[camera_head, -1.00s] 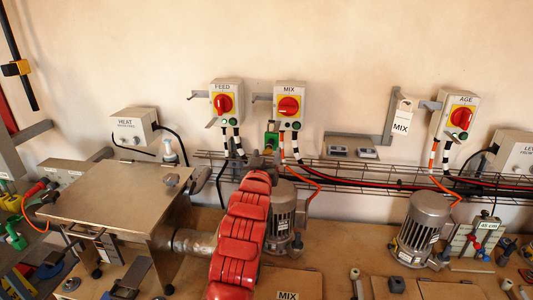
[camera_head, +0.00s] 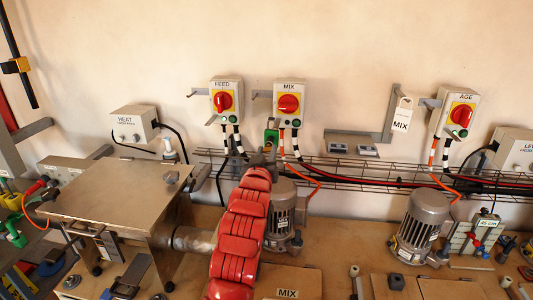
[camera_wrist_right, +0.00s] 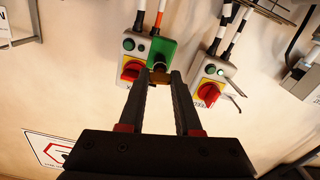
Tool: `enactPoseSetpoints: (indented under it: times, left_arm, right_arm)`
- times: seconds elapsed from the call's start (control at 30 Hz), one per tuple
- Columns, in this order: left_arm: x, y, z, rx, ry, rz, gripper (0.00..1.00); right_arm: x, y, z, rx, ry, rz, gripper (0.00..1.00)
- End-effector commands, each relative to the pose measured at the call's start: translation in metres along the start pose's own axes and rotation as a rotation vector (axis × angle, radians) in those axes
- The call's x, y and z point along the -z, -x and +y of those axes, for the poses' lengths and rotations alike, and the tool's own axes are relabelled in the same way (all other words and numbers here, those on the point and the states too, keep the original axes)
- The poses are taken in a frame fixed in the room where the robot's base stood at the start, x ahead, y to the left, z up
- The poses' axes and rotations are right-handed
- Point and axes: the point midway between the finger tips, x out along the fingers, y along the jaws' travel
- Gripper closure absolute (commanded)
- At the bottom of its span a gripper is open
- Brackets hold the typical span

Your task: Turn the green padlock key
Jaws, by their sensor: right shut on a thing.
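The green padlock (camera_head: 270,137) hangs at the lower left of the MIX switch box (camera_head: 289,104). In the right wrist view, which is turned upside down, the padlock (camera_wrist_right: 162,52) sits beside the red MIX knob (camera_wrist_right: 132,72). A small brass-coloured key (camera_wrist_right: 160,77) shows at its keyhole end. My right gripper (camera_wrist_right: 160,80) is shut on this key, one finger on each side. In the head view my red right arm reaches up, and the gripper (camera_head: 266,152) is small and partly hidden just below the padlock. My left gripper is not in view.
The FEED switch box (camera_head: 223,98) is left of MIX, and the AGE box (camera_head: 457,114) is far right. A wire cable tray (camera_head: 350,172) runs along the wall below. A motor (camera_head: 283,215) stands close beside my right arm, and a metal table (camera_head: 118,195) is left.

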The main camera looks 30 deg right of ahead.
Motion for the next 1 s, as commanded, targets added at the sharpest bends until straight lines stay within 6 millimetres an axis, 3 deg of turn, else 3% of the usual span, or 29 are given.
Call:
enactPoseSetpoints:
  times: [0.53, 1.0]
  left_arm:
    - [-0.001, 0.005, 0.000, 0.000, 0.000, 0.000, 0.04]
    - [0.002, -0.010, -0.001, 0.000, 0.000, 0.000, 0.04]
  right_arm:
    - [0.001, 0.001, 0.000, -0.003, 0.391, 0.002, 1.00]
    - [0.002, 0.000, 0.000, -0.002, 0.841, -0.001, 1.00]
